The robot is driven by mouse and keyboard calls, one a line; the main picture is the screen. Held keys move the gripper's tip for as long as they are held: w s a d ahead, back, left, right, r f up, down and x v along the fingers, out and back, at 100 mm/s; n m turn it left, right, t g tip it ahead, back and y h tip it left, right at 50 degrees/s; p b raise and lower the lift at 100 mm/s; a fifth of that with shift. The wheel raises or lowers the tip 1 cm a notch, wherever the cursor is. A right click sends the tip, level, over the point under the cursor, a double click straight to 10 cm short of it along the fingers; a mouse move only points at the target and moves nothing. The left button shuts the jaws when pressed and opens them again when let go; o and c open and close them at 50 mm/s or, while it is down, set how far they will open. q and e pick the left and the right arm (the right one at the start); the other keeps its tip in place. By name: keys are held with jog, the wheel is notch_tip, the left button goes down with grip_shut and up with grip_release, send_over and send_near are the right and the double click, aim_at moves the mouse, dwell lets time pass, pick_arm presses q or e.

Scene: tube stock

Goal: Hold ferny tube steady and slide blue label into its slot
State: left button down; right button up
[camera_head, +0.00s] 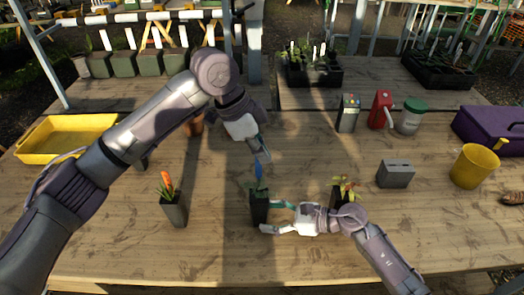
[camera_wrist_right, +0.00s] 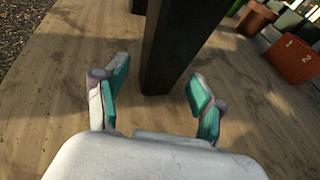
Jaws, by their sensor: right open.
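A tall dark tube (camera_head: 259,208) stands upright near the front middle of the table; I take it for the ferny tube, though its foliage is hard to make out. My right gripper (camera_head: 268,216) is open at the tube's right side. In the right wrist view the dark tube (camera_wrist_right: 175,50) stands between the spread fingers (camera_wrist_right: 158,86), with gaps on both sides. My left gripper (camera_head: 264,156) is above the tube and appears shut on the upper end of the blue label (camera_head: 258,171). The label points down at the tube's top; whether it touches the slot is unclear.
A tube with an orange label (camera_head: 172,209) stands to the left, and a yellow-flowered tube (camera_head: 342,190) is close beside my right wrist. A grey block (camera_head: 395,174), a yellow bucket (camera_head: 474,166) and a yellow tray (camera_head: 65,140) stand farther out.

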jog(key=shift+x, duration=1.25)
jog(key=c, duration=0.9)
jog(key=shift+o, duration=0.2)
pick_arm(q)
jog(key=shift+s+f+m+g, duration=0.1)
jog(key=shift+f+m+g, duration=0.5)
jog(key=shift+f+m, duration=1)
